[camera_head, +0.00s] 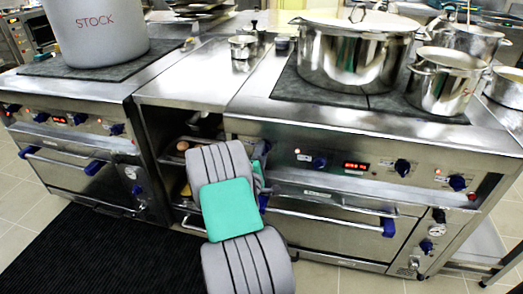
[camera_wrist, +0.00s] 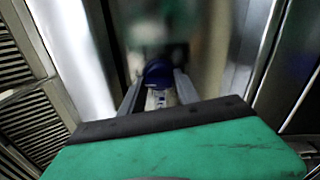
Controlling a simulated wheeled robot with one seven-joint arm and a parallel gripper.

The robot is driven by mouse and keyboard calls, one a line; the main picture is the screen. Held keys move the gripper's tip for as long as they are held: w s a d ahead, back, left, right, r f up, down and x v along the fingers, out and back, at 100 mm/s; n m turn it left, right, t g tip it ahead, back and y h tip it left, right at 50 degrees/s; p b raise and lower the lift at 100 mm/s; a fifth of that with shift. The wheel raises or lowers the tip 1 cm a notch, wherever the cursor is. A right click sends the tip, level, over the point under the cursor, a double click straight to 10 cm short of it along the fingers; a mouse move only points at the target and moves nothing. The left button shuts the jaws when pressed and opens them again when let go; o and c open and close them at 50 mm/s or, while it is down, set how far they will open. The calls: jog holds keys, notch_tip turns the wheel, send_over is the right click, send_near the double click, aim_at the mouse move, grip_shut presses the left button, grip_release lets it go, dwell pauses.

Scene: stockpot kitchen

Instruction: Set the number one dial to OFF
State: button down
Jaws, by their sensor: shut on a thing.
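In the wrist view my gripper (camera_wrist: 158,92) has a finger on each side of a blue dial (camera_wrist: 158,73) and is shut on it. A pale piece with small dark marks lies just in front of the dial; I cannot read it. In the head view my arm hides the gripper and the held dial, at the left end of the right stove's front panel (camera_head: 285,152). Other blue dials show on that panel: one left (camera_head: 320,161), one middle (camera_head: 402,167) and one right (camera_head: 457,183). No dial's number or setting is readable.
A large pot (camera_head: 355,55) and a smaller pot (camera_head: 445,82) stand on the right stove. A grey STOCK pot (camera_head: 97,35) stands on the left stove. Oven handles (camera_head: 335,213) stick out below the panel. A black mat (camera_head: 75,255) covers the floor at the left.

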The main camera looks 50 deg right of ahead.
jog(key=shift+s+f+n, duration=0.1)
jog(key=shift+f+n, duration=0.1)
jog(key=shift+n, duration=0.1)
jog(key=c, duration=0.9)
grip_release()
jog(key=shift+r, duration=0.1)
jog(key=v, duration=0.7)
jog(key=shift+a+b, duration=0.4)
jog(key=shift+b, duration=0.05)
jog(key=shift+s+r, duration=0.1)
